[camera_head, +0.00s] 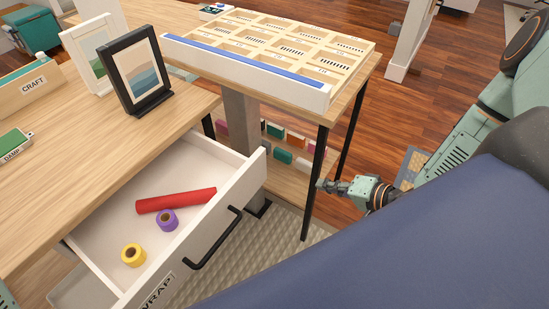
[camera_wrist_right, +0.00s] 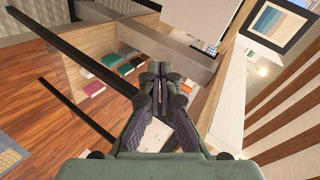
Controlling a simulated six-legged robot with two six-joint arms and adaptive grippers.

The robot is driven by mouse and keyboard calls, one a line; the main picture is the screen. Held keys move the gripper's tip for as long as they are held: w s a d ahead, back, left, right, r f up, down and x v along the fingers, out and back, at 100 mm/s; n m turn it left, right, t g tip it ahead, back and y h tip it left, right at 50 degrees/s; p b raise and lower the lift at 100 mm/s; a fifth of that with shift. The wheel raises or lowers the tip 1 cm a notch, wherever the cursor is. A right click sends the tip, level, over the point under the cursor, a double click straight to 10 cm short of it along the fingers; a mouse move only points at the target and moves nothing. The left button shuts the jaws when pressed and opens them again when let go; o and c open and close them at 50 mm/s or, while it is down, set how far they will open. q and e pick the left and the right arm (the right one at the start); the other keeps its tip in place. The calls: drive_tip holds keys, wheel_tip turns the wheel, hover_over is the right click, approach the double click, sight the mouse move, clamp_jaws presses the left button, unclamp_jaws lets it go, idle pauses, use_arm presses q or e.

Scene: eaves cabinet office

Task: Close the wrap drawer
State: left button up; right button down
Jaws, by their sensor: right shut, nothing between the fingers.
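The wrap drawer (camera_head: 118,228) is pulled open from under the wooden desk in the head view. Its white front carries a black bar handle (camera_head: 214,240) and the label WRAP. Inside lie a red roll (camera_head: 176,201), a purple tape roll (camera_head: 167,220) and a yellow tape roll (camera_head: 133,255). My right gripper (camera_head: 323,185) is to the right of the drawer, apart from its front and handle, close to a black table leg. In the wrist view the right gripper (camera_wrist_right: 160,70) is shut and empty. My left gripper is not in view.
A side table (camera_head: 345,92) with a sorting tray (camera_head: 310,92) stands behind the drawer, on black legs (camera_head: 317,172). Two picture frames, one dark (camera_head: 140,72), stand on the desk (camera_head: 70,150). A textured mat (camera_head: 285,235) covers the floor right of the drawer.

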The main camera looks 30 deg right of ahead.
wheel_tip(320, 180, up, 3)
drive_tip(key=a+m+t+y, duration=0.1)
drive_tip(key=a+y, duration=0.1)
drive_tip(key=m+b, duration=0.1)
drive_tip(key=b, duration=0.6)
approach(264, 159)
drive_tip(key=x, duration=0.5)
drive_tip(key=shift+s+f, duration=0.15)
drive_tip(key=shift+f, duration=0.25)
drive_tip(key=shift+w+a+r, duration=0.1)
drive_tip(key=shift+w+a, duration=0.2)
drive_tip(key=shift+w, duration=0.4)
